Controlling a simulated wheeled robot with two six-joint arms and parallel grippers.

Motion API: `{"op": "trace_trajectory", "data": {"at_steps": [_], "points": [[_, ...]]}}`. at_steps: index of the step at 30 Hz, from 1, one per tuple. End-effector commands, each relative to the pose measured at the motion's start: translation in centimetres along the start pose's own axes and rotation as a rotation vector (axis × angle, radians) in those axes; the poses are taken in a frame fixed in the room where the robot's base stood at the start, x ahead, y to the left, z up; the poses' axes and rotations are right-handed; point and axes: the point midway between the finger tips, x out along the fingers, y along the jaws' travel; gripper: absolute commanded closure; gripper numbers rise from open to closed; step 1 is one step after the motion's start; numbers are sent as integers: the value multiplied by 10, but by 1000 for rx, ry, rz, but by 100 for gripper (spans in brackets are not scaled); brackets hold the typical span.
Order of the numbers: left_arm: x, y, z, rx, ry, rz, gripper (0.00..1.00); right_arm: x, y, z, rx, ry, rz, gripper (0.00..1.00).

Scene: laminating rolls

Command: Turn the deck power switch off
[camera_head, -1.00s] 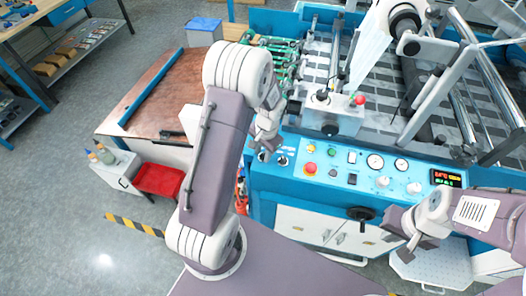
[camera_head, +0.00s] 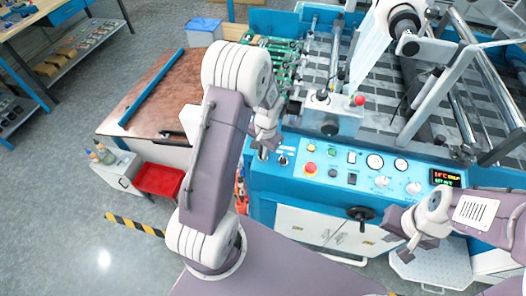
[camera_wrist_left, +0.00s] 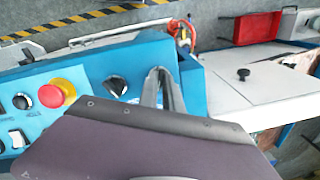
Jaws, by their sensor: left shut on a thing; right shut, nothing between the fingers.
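The blue control panel (camera_head: 345,172) runs along the front of the machine. My left gripper (camera_head: 265,152) is at the panel's left end and shut on a small control there, which appears to be the deck power switch. The fingers hide this switch, so its position cannot be told. In the left wrist view the metal fingers (camera_wrist_left: 160,88) reach down to the panel's end. A dark rotary knob (camera_wrist_left: 116,86) sits beside them, apart from the fingers; it also shows in the head view (camera_head: 283,160). My right gripper (camera_head: 420,243) is shut and empty, in front of the panel's right part.
A red emergency button (camera_head: 310,168) sits right of the knob; it also shows in the wrist view (camera_wrist_left: 51,95). Gauges (camera_head: 375,162), a lit display (camera_head: 445,178) and a black handwheel (camera_head: 360,214) lie further right.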

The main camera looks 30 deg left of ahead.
Motion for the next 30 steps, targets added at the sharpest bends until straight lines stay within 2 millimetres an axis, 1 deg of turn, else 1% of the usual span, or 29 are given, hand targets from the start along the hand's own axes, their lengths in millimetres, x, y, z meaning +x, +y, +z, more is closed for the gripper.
{"op": "trace_trajectory", "data": {"at_steps": [1, 18, 24, 30], "points": [[2, 1, 3, -33, -10, 10, 100, 0, 0, 0, 0, 0, 0, 100], [4, 0, 5, -547, -16, 107, 100, -7, 0, -1, 0, 0, 0, 100], [4, 0, 6, -704, -18, 136, 100, -9, 0, -1, 0, 0, 0, 100], [4, 1, 6, -820, -19, 159, 100, -9, 0, -1, 0, 0, 0, 100]]}}
